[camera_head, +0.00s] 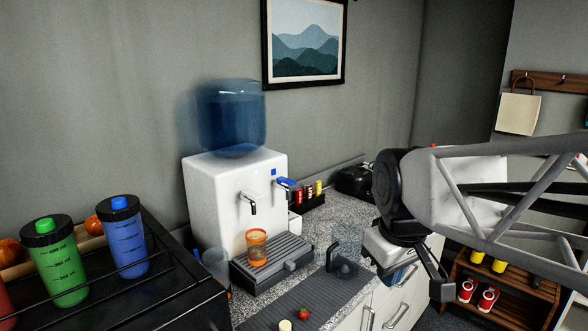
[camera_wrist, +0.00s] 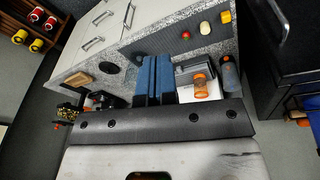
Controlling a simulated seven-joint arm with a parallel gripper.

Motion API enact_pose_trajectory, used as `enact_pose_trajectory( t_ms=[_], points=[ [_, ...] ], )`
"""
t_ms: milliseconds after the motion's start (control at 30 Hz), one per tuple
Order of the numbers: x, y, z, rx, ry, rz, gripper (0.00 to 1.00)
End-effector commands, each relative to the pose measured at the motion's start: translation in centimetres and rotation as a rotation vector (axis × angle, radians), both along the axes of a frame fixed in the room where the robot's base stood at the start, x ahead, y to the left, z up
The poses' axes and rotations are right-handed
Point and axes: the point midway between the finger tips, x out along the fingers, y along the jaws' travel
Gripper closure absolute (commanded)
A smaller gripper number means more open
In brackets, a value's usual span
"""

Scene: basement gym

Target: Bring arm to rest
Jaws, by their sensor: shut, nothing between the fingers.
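My gripper (camera_head: 440,284) hangs at the right in the head view, in front of the counter's cabinet doors, with my arm reaching in from the right edge. In the wrist view its blue-padded fingers (camera_wrist: 153,74) are together with nothing visible between them. The gripper is apart from the water dispenser (camera_head: 215,190) and from the orange cup (camera_head: 257,247), which stands on the dispenser's drip tray (camera_head: 290,262).
The speckled counter (camera_head: 345,215) holds a dark mat (camera_head: 290,305) with a strawberry (camera_head: 303,313) and a pale yellow piece (camera_head: 285,325). Green (camera_head: 58,265) and blue (camera_head: 124,240) bottles stand in a black rack at left.

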Motion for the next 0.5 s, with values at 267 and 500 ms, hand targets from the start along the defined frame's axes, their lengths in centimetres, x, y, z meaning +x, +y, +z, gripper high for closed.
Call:
enact_pose_trajectory(
  t_ms=[267, 500],
  points=[
    [-6.8, -2.2, -4.8, 0.054, -0.023, -0.322, 1.0],
    [-9.1, -2.8, -6.8, 0.077, -0.031, -0.446, 1.0]
  ],
)
